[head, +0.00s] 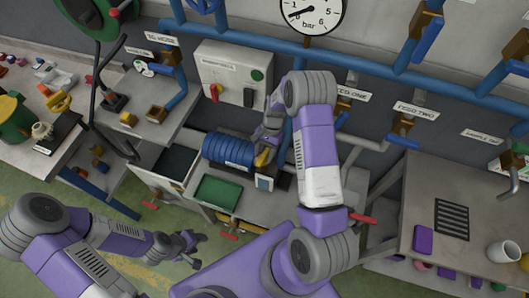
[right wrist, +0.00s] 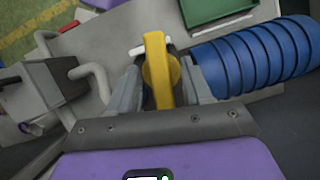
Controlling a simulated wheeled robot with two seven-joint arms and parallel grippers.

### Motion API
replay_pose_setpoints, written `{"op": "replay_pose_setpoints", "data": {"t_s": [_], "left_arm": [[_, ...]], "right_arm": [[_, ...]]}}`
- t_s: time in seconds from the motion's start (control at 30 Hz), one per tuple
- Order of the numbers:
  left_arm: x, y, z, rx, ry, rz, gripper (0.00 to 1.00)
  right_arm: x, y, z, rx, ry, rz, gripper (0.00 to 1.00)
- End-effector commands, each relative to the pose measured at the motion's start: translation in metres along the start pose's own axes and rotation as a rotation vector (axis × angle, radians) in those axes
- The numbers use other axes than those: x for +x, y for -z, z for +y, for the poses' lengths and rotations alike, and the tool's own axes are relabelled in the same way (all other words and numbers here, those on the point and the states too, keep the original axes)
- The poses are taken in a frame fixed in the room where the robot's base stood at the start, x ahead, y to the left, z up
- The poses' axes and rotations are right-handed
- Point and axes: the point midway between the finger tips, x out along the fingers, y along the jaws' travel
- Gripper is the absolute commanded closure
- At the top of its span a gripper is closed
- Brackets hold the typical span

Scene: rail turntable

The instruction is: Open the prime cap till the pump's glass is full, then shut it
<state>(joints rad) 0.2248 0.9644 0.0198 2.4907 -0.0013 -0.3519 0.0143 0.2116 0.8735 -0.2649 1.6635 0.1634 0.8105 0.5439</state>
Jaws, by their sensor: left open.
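The blue ribbed pump (head: 228,149) stands on the middle bench; its ribbed body also fills the right of the right wrist view (right wrist: 255,58). The yellow prime cap (head: 262,158) is at the pump's right end. In the right wrist view the yellow cap (right wrist: 157,72) is between the fingers of my right gripper (right wrist: 160,80), which is shut on it. A small box with a pale blue face (head: 265,183), perhaps the pump's glass, is just below; its fill level is too small to read. My left gripper (head: 190,245) is open and empty, low in front of the bench.
A green tray (head: 217,192) lies on the bench in front of the pump. Red-handled valves (head: 362,218) stick out at the front. A control box (head: 232,77) and a pressure gauge (head: 311,14) are behind. A right-hand bench holds a white cup (head: 503,252).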

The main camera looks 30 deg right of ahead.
Motion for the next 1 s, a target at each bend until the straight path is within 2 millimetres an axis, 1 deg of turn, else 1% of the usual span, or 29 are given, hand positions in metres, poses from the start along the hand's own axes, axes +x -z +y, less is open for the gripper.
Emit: {"op": "replay_pose_setpoints", "data": {"t_s": [0.27,0.37,0.6,0.7,0.83,1.0], "left_arm": [[0.0,0.0,0.0,0.0,0.0,0.0,0.51],[0.0,0.0,0.0,0.0,0.0,0.0,0.51],[0.002,0.0,-0.001,0.0,0.0,0.0,0.51],[0.002,0.0,-0.001,0.0,0.0,0.0,0.51],[0.002,0.0,-0.001,0.0,0.0,0.0,0.51],[0.002,0.0,-0.001,0.0,0.0,0.0,0.51]], "right_arm": [[-0.003,0.0,0.0,0.001,0.002,0.001,0.51],[-0.012,0.001,-0.001,0.001,0.003,0.003,0.51],[-0.052,0.001,-0.001,0.001,0.004,0.003,0.51],[-0.066,0.001,-0.001,0.001,0.004,0.003,0.51],[-0.075,0.0,0.0,0.001,0.001,0.002,0.51],[-0.076,0.0,0.0,0.001,0.0,0.0,0.51]]}}
